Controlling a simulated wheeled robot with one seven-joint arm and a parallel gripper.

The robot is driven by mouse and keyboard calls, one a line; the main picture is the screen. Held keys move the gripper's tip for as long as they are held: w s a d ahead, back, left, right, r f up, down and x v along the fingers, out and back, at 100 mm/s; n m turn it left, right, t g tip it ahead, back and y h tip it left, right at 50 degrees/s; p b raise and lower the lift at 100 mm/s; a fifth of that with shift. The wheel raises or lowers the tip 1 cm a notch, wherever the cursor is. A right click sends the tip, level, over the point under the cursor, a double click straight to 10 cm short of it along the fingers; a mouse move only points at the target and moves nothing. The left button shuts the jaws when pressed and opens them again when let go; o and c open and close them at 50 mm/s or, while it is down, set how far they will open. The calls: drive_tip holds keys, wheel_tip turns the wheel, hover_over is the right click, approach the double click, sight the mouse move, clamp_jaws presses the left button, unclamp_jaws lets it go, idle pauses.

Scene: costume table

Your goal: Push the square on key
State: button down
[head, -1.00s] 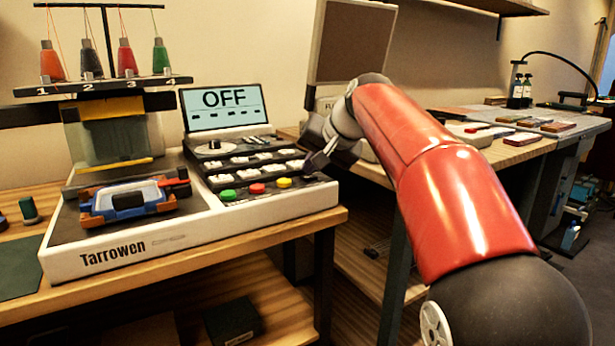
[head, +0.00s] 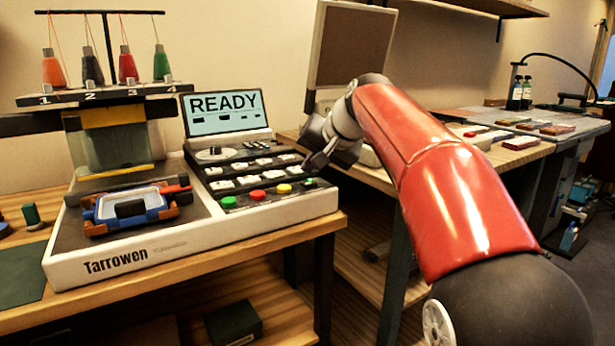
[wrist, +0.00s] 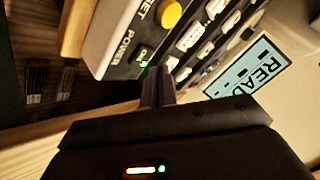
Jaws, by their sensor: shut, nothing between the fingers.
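The embroidery machine (head: 190,255), marked Tarrowen, has a control panel with a tilted screen (head: 223,108) that reads READY. The square on key (wrist: 143,53) is small and dark with a green glow, beside the word POWER at the panel's corner. It also shows as a green spot at the panel's right end in the head view (head: 310,182). My gripper (head: 308,168) is shut and empty, its tips close to this key. In the wrist view my closed fingers (wrist: 157,75) end right beside the key; I cannot tell whether they touch it.
Green, red and yellow round buttons (head: 257,194) sit along the panel's front, with rows of white keys (head: 250,170) behind. A hooped frame (head: 130,208) lies on the machine's bed. Thread cones (head: 127,66) stand above. A second table (head: 520,150) is at the right.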

drive_tip(key=shift+r, duration=0.1)
wheel_tip(320, 180, up, 4)
drive_tip(key=p, duration=0.3)
drive_tip(key=shift+p, duration=0.3)
drive_tip(key=shift+r, duration=0.9)
drive_tip(key=h, duration=0.2)
approach(312, 184)
drive_tip(key=s+d, duration=0.2)
drive_tip(key=d, duration=0.2)
drive_tip(key=s+d+f, duration=0.4)
drive_tip(key=s+f, duration=0.1)
drive_tip(key=s, duration=0.3)
drive_tip(key=s+d+f+h, duration=0.2)
drive_tip(key=s+d+f, duration=0.1)
drive_tip(key=s+f, duration=0.5)
drive_tip(key=s+d+f+n+g+h, duration=0.1)
drive_tip(key=s+d+f+h, duration=0.1)
drive_tip(key=s+f, duration=0.6)
drive_tip(key=s+d, duration=0.1)
drive_tip(key=s, duration=0.1)
drive_tip(key=shift+s+f, duration=0.3)
